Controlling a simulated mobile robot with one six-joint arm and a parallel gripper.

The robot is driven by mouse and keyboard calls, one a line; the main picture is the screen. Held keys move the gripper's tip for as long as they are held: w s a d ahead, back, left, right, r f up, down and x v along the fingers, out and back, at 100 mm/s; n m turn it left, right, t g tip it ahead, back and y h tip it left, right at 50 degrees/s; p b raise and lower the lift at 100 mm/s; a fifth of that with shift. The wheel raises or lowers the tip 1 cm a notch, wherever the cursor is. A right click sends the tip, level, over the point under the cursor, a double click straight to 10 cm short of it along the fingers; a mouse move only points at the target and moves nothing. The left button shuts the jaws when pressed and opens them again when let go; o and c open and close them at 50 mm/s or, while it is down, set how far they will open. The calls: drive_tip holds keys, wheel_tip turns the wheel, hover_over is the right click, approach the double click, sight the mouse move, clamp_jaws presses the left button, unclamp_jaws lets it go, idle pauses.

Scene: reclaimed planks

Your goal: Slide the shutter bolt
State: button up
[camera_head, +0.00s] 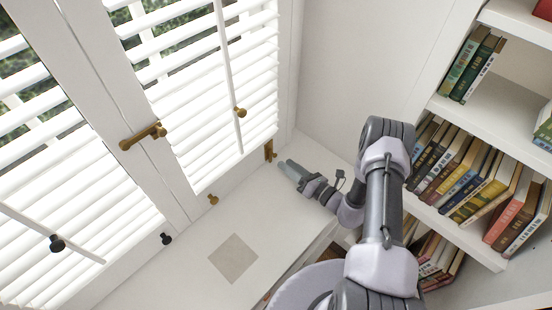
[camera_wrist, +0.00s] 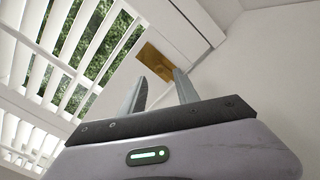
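A brass bolt-like fitting (camera_head: 143,136) with a small knob lies across the stiles where the two white louvred shutter panels meet. A smaller brass fitting (camera_head: 268,150) sits at the right panel's lower right corner. My gripper (camera_head: 285,166) is just below and right of that corner fitting, pointing toward the shutter. In the wrist view, my gripper (camera_wrist: 160,74) has its two fingers apart with nothing between them. A flat brass plate (camera_wrist: 156,66) shows beyond the fingertips, on the white frame. I cannot tell whether a fingertip touches it.
A brass knob (camera_head: 213,199) and a black knob (camera_head: 165,238) sit along the shutters' lower edge. Tilt rods carry a brass knob (camera_head: 240,112) and a black knob (camera_head: 57,243). The white sill holds only a beige square (camera_head: 233,258). A bookshelf (camera_head: 458,219) stands at the right.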

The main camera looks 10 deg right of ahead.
sight(276, 157)
drive_tip(key=b+x, duration=0.1)
drive_tip(key=x, duration=0.5)
drive_tip(key=shift+a, duration=0.1)
drive_tip(key=shift+c, duration=0.3)
clamp_jaws()
